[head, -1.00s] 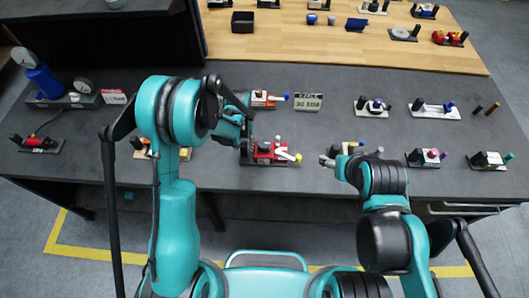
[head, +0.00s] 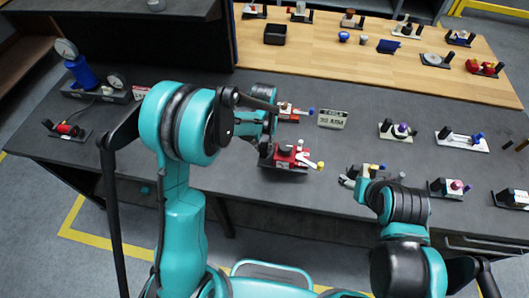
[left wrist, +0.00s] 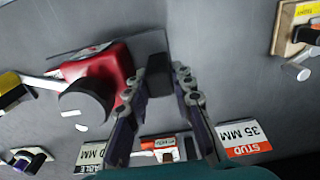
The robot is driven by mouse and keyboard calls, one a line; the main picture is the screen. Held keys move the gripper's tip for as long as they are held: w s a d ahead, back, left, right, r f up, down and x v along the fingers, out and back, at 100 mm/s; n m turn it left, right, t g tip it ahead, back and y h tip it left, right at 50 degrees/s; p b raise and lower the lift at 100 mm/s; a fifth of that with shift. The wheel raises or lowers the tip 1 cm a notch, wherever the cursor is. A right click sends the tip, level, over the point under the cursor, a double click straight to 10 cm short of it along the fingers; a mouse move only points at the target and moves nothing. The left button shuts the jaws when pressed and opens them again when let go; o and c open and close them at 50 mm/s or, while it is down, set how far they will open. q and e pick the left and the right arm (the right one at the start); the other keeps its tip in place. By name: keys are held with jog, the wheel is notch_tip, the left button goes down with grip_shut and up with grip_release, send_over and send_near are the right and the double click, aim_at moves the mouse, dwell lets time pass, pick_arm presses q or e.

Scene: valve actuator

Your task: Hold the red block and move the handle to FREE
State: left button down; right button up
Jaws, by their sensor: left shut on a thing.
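The red block (head: 292,155) sits on a dark base on the grey bench, with a round black knob on top. Its pale handle (head: 309,161) points right and ends in a yellow tip (head: 320,166). In the left wrist view the red block (left wrist: 118,72), black knob (left wrist: 85,106) and handle (left wrist: 40,82) lie left of the fingers. My left gripper (left wrist: 158,78) is shut on the black post (left wrist: 159,70) beside the red block; it also shows in the head view (head: 265,150). My right gripper (head: 347,179) is right of the handle, apart from it; its fingers are unclear. No FREE mark is readable.
Small fixtures (head: 396,130) (head: 449,188) line the right side. A blue cylinder with gauges (head: 82,72) stands at left. The bench between handle and right gripper is narrow but clear.

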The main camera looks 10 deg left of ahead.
aim_at(264, 154)
pick_arm(q)
notch_tip(264, 154, up, 2)
notch_tip(264, 154, down, 6)
jog(key=shift+w+r, duration=0.1)
jog(key=shift+r, duration=0.15)
jog(key=shift+f, duration=1.2)
jog(key=shift+f, duration=0.1)
pick_arm(e)
jog(key=shift+c, duration=0.2)
